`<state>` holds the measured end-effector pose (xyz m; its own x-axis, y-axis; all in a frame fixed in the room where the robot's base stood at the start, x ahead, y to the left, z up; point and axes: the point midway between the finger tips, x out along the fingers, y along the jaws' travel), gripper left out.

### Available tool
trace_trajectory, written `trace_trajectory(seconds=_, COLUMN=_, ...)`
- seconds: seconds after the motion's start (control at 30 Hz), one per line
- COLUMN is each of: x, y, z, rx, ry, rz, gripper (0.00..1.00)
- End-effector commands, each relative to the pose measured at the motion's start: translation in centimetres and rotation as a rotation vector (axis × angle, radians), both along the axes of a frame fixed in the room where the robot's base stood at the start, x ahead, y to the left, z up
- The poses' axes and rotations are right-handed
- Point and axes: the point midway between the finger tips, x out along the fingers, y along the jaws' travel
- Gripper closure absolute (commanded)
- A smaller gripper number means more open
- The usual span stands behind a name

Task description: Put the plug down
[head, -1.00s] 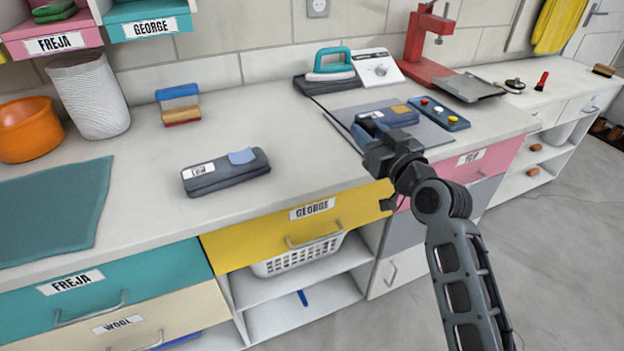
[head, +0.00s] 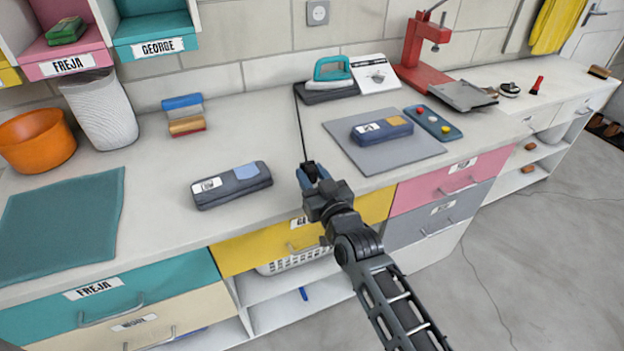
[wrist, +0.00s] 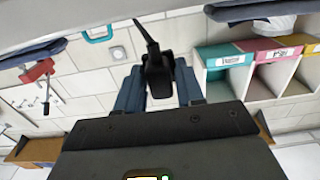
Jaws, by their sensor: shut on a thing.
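My gripper (head: 313,173) is over the front part of the counter (head: 285,145), between the dark pencil case and the grey mat. It is shut on the black plug (wrist: 158,75), which sits between its two blue fingers in the wrist view. A dark cord (head: 301,125) runs from the plug back to the teal iron (head: 333,69) on its dark rest. In the head view the plug is mostly hidden by the gripper. I cannot tell whether the plug touches the counter.
A dark pencil case (head: 231,185) lies to the left. A blue case (head: 382,130) lies on the grey mat (head: 420,149) to the right, beside a button panel (head: 433,122). A wall socket (head: 318,12) is at the back. Bare counter lies left of the cord.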

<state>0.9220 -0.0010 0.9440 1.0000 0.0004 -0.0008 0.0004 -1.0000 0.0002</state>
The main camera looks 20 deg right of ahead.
Motion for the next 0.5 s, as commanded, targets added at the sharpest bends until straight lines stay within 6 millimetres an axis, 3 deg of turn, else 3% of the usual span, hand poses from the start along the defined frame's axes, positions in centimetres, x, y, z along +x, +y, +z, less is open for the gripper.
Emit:
trace_trajectory(seconds=0.17, x=0.0, y=0.1, z=-0.8, rx=0.000, ry=-0.001, rz=-0.001, gripper=1.00)
trace_trajectory(seconds=0.5, x=0.0, y=0.0, z=-4.3, rx=-0.001, ry=-0.001, rz=-0.001, gripper=1.00)
